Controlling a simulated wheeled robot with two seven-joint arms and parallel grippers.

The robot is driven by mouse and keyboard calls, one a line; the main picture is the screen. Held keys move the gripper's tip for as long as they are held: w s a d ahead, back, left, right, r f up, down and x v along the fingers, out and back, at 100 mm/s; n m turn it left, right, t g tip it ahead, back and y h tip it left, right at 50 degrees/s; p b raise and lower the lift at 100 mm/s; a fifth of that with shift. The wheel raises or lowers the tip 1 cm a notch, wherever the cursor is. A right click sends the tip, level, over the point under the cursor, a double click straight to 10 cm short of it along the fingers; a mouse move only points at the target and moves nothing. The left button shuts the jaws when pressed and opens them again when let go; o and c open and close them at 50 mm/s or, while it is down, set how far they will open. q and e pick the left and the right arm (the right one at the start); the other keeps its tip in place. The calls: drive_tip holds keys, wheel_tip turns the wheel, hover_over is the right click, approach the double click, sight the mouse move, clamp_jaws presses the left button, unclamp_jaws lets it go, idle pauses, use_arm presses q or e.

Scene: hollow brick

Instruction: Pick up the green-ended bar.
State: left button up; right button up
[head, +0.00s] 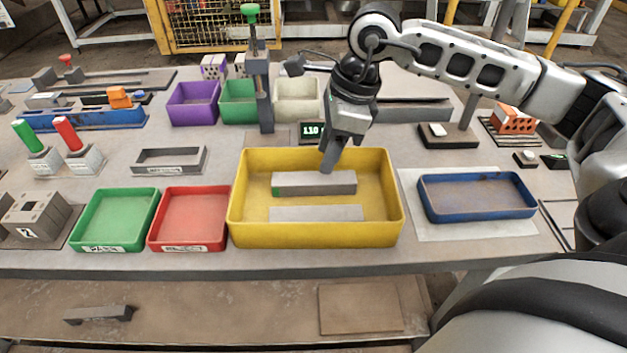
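The green-ended bar (315,184) is a grey bar with a small green patch at its left end. It lies lengthwise in the yellow tray (316,235), towards the back. A second, paler flat grey bar (316,213) lies in front of it in the same tray. My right gripper (328,168) points down over the tray, with its fingertips at the bar's back edge, right of its middle. The fingers show edge-on, so I cannot tell their gap or whether they touch the bar. My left gripper is out of view.
A red tray (190,246) and a green tray (114,193) stand left of the yellow tray. A blue tray (478,212) is at the right. A green-topped upright stand (262,85) rises behind the yellow tray, with small bins (192,117) beside it.

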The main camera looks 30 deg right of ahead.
sight(314, 177)
drive_tip(key=shift+p+x, duration=0.45)
drive_tip(key=shift+x, duration=2.6)
drive_tip(key=shift+w, duration=0.2)
drive_tip(key=c, duration=0.7)
drive_tip(key=shift+r, duration=0.1)
drive_tip(key=shift+c, duration=0.6)
drive_tip(key=shift+r, duration=0.15)
